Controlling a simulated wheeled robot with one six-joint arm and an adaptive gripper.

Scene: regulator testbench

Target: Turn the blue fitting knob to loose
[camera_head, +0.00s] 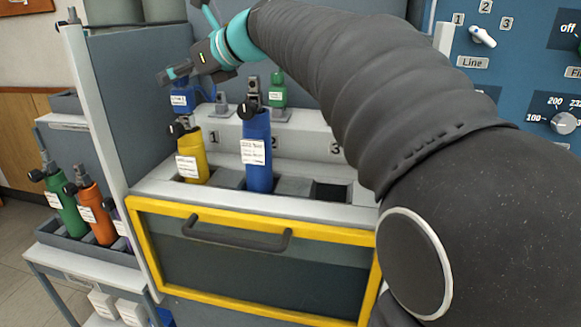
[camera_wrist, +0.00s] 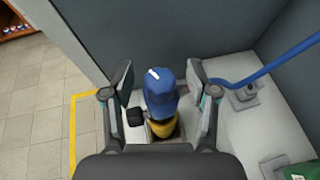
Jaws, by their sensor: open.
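The blue fitting knob (camera_head: 186,97), with a white label, is above the yellow regulator bottle (camera_head: 191,155) at station 1. In the wrist view the knob (camera_wrist: 161,92) has a white mark on its top, pointing up and left. My gripper (camera_head: 180,74) is at the top of the knob. In the wrist view its two fingers (camera_wrist: 160,72) stand apart on the left and right of the knob, with gaps on both sides. A black side knob (camera_wrist: 135,117) shows left of the yellow bottle (camera_wrist: 163,128). My gripper hides part of the fitting in the head view.
A blue bottle (camera_head: 257,150) stands in slot 2, with a green fitting (camera_head: 278,92) behind it. Slot 3 (camera_head: 333,192) is empty. A blue hose (camera_wrist: 268,68) runs right of my gripper. A grey upright panel (camera_head: 108,130) stands left of the bench.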

